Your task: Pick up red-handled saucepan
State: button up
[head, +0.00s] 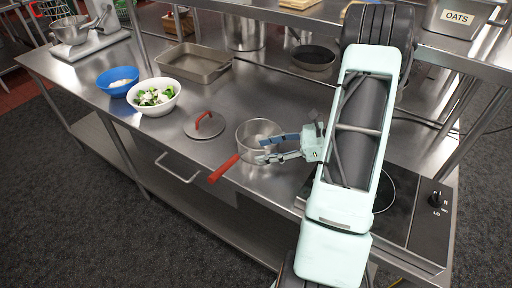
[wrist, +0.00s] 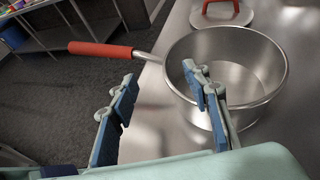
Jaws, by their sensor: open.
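The red-handled saucepan (head: 254,127) is a steel pot standing upright on the counter near its front edge. Its red handle (head: 224,168) points toward the front left, past the edge. In the wrist view the pan (wrist: 245,60) is at the right and its handle (wrist: 100,50) extends left. My gripper (head: 262,149) is open, with nothing between its fingers. It comes from the right, over the pan's near side. In the wrist view my gripper (wrist: 160,82) has its right finger overlapping the pan's near wall and its left finger below the handle. Contact cannot be told.
A lid with a red handle (head: 203,125) lies left of the pan. A white salad bowl (head: 154,108), a blue bowl (head: 119,89) and a baking tray (head: 192,66) are further left. A dark pan (head: 313,60) sits behind. A cooktop (head: 397,212) is at the right.

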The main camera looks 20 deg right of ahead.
jog(key=x, duration=0.2)
jog(key=p+x, duration=0.1)
jog(key=x, duration=0.2)
jog(key=shift+w+d+f, duration=0.2)
jog(key=shift+d, duration=0.1)
grip_shut()
jog(key=shift+r, duration=0.1)
